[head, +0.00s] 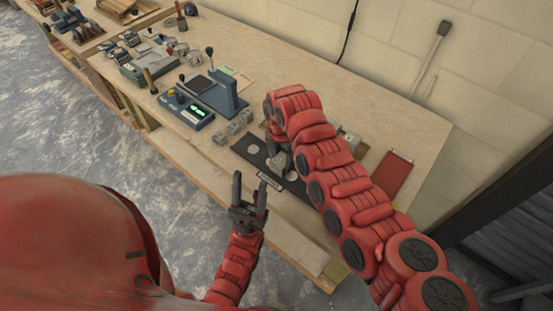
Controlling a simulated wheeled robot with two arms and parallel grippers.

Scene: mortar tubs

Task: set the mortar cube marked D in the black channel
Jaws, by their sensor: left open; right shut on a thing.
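A long black piece with pale round spots, which looks like the black channel (243,143), lies on the bench near its front edge. My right gripper (279,152) reaches down over its middle and is shut on a grey mortar cube (281,164). The cube is at or just above the black piece; I cannot tell whether it touches. No letter is readable on it, and my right arm hides part of the area behind. My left gripper (250,191) is open and empty, in front of the bench edge.
Several small grey cubes (233,128) stand left of the black piece. A red plate (386,177) lies to the right. The bench (310,88) is clear toward the wall.

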